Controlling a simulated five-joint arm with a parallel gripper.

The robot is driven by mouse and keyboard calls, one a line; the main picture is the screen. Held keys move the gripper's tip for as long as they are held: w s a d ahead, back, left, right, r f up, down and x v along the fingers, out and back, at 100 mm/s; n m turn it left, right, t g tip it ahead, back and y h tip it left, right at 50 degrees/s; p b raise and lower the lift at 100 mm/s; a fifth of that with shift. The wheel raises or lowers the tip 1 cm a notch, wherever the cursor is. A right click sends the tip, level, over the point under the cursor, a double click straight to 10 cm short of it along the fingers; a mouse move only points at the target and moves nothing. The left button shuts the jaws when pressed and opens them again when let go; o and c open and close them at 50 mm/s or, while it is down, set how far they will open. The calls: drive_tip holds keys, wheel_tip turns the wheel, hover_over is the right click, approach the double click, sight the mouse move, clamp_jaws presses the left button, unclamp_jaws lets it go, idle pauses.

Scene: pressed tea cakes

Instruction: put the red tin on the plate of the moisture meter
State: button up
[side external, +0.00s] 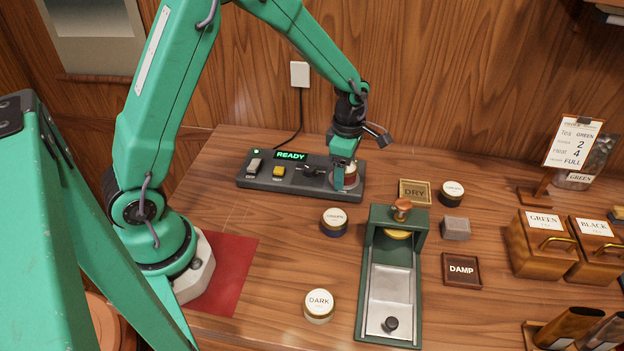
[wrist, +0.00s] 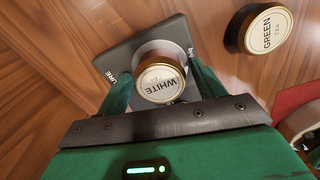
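The red tin (wrist: 162,82), with a gold rim and a lid reading WHITE TEA, is upright between my fingers in the wrist view. In the side view the red tin (side external: 351,178) is partly hidden by my gripper (side external: 344,173). The meter's display (side external: 291,155) reads READY in green.
A GREEN tin (side external: 334,222), a DARK tin (side external: 319,306) and another tin (side external: 452,193) stand on the table. A green press (side external: 408,215), DRY tray (side external: 415,192), DAMP tray (side external: 462,271) and grey block (side external: 456,228) lie right of the meter. Wooden boxes (side external: 540,262) stand farther right.

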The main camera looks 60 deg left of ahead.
drive_tip(key=shift+r, duration=0.15)
wheel_tip(320, 180, up, 12)
idle(0.9)
idle(0.5)
drive_tip(key=s+r+m+t, duration=0.2)
drive_tip(key=s+r+m, duration=0.2)
drive_tip(key=s+m, duration=0.6)
drive_tip(key=s+r+m+t, duration=0.3)
drive_tip(key=s+r+m, duration=0.2)
drive_tip(key=s+m, duration=0.5)
drive_tip(key=m, duration=0.4)
drive_tip(key=shift+a+m+t, duration=0.3)
drive_tip(key=shift+a+m, duration=0.05)
drive_tip(key=shift+m, duration=0.05)
